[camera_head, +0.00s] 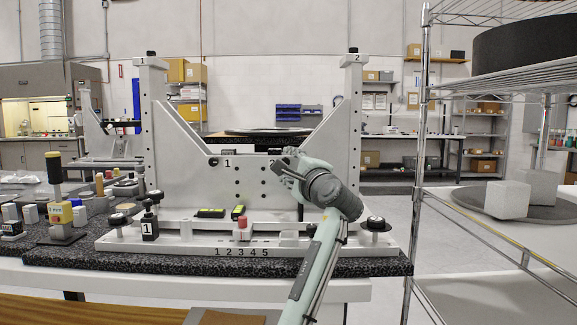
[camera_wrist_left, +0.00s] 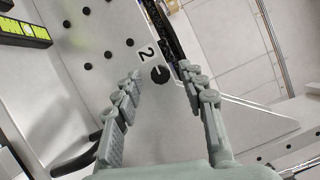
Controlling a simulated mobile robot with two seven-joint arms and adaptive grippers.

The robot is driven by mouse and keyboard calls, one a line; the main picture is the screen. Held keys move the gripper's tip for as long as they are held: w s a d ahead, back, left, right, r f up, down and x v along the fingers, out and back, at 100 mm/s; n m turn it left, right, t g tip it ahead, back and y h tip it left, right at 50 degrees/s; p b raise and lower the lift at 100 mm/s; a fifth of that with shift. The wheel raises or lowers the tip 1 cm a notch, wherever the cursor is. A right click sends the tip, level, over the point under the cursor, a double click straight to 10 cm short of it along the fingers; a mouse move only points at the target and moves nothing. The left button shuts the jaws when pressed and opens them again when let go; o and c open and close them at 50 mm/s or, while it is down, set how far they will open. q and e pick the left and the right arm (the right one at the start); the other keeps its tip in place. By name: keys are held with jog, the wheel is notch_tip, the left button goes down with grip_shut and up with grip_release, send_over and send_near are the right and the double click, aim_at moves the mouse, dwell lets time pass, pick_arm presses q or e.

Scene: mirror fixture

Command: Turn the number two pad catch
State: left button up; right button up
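The number two pad catch shows in the left wrist view as a round black knob (camera_wrist_left: 160,75) on the grey fixture plate (camera_wrist_left: 80,85), beside a printed 2 (camera_wrist_left: 147,53). My left gripper (camera_wrist_left: 160,82) is open, with one finger on each side of the knob in the picture. I cannot tell whether the fingers touch it. In the head view my left gripper (camera_head: 283,164) is at the right of the upright fixture (camera_head: 190,150) and hides the number two catch. The number one catch (camera_head: 214,162) is visible beside its printed 1. My right gripper is not in view.
Yellow-faced levels (camera_head: 211,213) and a red-topped piece (camera_head: 242,229) sit on the fixture base. Posts marked 1 (camera_head: 151,130) and 2 (camera_head: 350,130) rise at its sides. Tools crowd the bench's left. A wire rack (camera_head: 421,150) stands at right.

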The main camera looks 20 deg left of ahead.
pick_arm(q)
jog(key=v, duration=1.2)
jog(key=shift+f, duration=0.1)
